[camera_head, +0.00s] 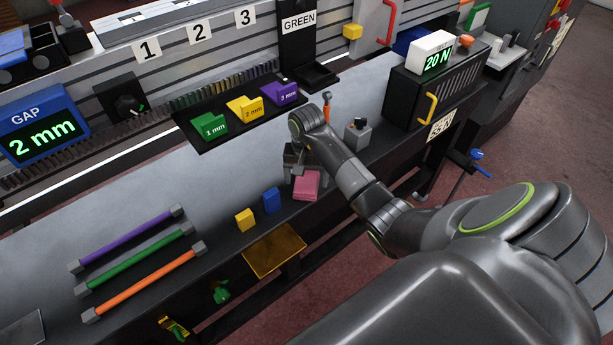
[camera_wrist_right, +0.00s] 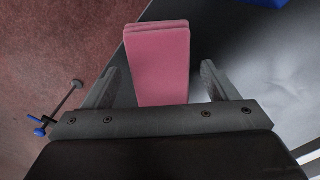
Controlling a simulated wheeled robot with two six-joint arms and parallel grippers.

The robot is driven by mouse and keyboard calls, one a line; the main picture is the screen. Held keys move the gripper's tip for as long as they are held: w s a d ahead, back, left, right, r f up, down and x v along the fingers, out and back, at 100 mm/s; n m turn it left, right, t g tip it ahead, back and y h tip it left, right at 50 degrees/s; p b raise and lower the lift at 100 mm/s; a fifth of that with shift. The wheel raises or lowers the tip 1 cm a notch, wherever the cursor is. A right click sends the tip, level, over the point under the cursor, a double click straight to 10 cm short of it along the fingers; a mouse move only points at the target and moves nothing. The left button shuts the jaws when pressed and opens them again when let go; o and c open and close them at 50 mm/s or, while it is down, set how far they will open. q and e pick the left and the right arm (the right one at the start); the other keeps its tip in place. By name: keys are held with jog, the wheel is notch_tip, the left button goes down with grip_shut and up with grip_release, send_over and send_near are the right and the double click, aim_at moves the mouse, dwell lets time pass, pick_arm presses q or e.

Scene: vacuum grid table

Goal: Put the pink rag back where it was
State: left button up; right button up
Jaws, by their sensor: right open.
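The pink rag (camera_head: 307,185) is a folded, flat block at the front edge of the grey bench, right of a blue block. My right gripper (camera_head: 295,163) is just behind and above it, with the arm coming in from the right. In the right wrist view the pink rag (camera_wrist_right: 159,65) shows between the two spread fingers of the right gripper (camera_wrist_right: 160,72), with a gap on each side. The gripper is open and does not hold the rag. The rag's lower part is hidden by the gripper body there. My left gripper is not in view.
A yellow block (camera_head: 245,219) and blue block (camera_head: 271,200) stand left of the rag. A gold tray (camera_head: 274,250) sits below the front edge. Purple, green and orange rods (camera_head: 138,287) lie at left. A black box with a yellow handle (camera_head: 431,107) stands at right.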

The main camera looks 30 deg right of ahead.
aim_at(307, 179)
jog(key=shift+r, duration=0.15)
notch_tip(307, 179, up, 5)
jog(key=shift+r+b, duration=0.15)
jog(key=shift+b, duration=0.2)
jog(key=shift+r+p, duration=0.6)
jog(key=shift+p, duration=0.2)
jog(key=shift+r+p, duration=0.55)
jog(key=shift+s+f, duration=0.1)
jog(key=shift+f, duration=0.05)
